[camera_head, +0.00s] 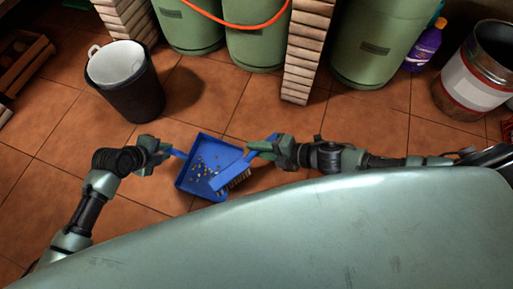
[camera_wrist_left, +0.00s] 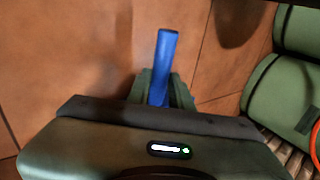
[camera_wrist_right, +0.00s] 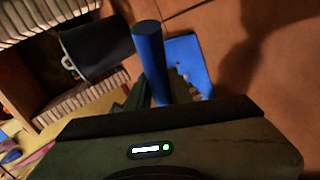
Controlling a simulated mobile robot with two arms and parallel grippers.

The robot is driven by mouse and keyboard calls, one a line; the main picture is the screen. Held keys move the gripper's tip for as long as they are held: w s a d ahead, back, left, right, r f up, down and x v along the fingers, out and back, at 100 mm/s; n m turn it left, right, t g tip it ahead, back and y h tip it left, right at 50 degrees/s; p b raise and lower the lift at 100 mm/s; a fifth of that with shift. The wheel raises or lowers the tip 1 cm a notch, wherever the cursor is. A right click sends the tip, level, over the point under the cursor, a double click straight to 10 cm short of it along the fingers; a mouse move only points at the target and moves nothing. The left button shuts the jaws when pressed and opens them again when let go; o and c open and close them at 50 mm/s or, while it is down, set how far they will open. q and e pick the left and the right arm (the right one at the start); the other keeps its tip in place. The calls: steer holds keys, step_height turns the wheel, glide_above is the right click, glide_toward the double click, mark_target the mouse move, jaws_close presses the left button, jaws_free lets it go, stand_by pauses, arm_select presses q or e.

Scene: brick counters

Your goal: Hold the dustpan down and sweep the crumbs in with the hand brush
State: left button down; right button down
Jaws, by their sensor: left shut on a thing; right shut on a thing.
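A blue dustpan (camera_head: 189,178) lies on the tiled floor, with crumbs (camera_head: 203,165) scattered over its pan. My left gripper (camera_head: 160,151) is shut on the dustpan's handle, which also shows in the left wrist view (camera_wrist_left: 166,55). My right gripper (camera_head: 262,148) is shut on the blue hand brush (camera_head: 228,175). The brush's handle rises between the fingers in the right wrist view (camera_wrist_right: 149,55). The brush head is over the right side of the dustpan, with tan bristles pointing down at its near right edge. Whether the bristles touch the pan cannot be told.
A black bin (camera_head: 135,93) with a white inside stands at the back left. Green gas cylinders (camera_head: 254,48), brick pillars (camera_head: 305,50), a purple bottle (camera_head: 424,47) and a metal drum (camera_head: 473,82) line the back. The tiles around the dustpan are clear.

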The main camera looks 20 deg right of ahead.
arm_select(q)
steer(key=c, duration=1.2)
jaws_free()
steer(key=shift+r, duration=0.15)
steer(key=v, duration=1.1)
steer(key=shift+s+a+r, duration=0.1)
steer(key=shift+s+r, duration=0.1)
steer(key=shift+r, duration=0.15)
